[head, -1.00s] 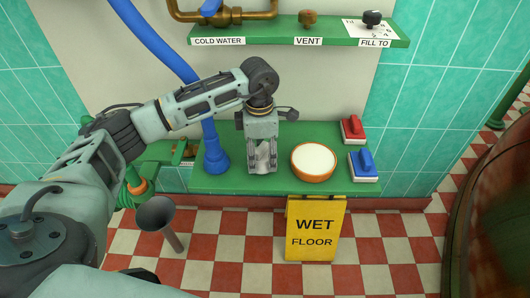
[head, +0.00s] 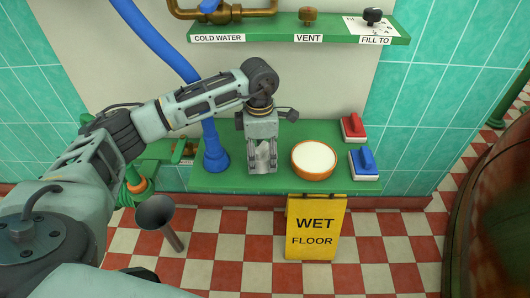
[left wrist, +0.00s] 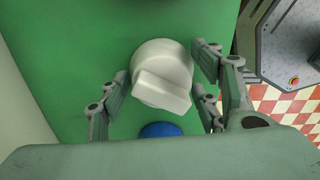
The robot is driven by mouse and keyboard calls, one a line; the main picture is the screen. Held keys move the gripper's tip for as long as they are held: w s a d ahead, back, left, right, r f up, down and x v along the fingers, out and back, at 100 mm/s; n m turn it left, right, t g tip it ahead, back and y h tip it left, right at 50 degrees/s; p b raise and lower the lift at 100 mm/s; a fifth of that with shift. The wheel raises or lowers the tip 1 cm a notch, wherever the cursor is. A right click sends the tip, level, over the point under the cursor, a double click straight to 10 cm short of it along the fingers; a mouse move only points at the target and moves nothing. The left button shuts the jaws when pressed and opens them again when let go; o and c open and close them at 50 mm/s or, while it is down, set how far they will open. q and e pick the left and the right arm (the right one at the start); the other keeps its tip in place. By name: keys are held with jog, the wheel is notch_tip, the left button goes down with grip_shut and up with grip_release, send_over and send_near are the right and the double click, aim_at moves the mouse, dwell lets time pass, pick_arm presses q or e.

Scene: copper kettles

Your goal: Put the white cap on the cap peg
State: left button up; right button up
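The white cap (left wrist: 163,75), round with a flat raised grip, shows in the left wrist view over the green surface. My left gripper (left wrist: 163,85) has its fingers spread on both sides of the cap. Narrow gaps seem to remain between fingers and cap. In the head view my left gripper (head: 263,168) points down just above the green shelf, left of the white bowl, and its fingers mostly hide the cap. My right gripper is not in view. I cannot make out which thing is the cap peg.
A blue round thing (left wrist: 160,130) lies close to the cap. The blue hose end (head: 215,160) stands left of the gripper, the white-filled bowl (head: 314,158) right. A labelled upper shelf (head: 260,35) is above.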

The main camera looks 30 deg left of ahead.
pick_arm(q)
jog(key=o, duration=0.3)
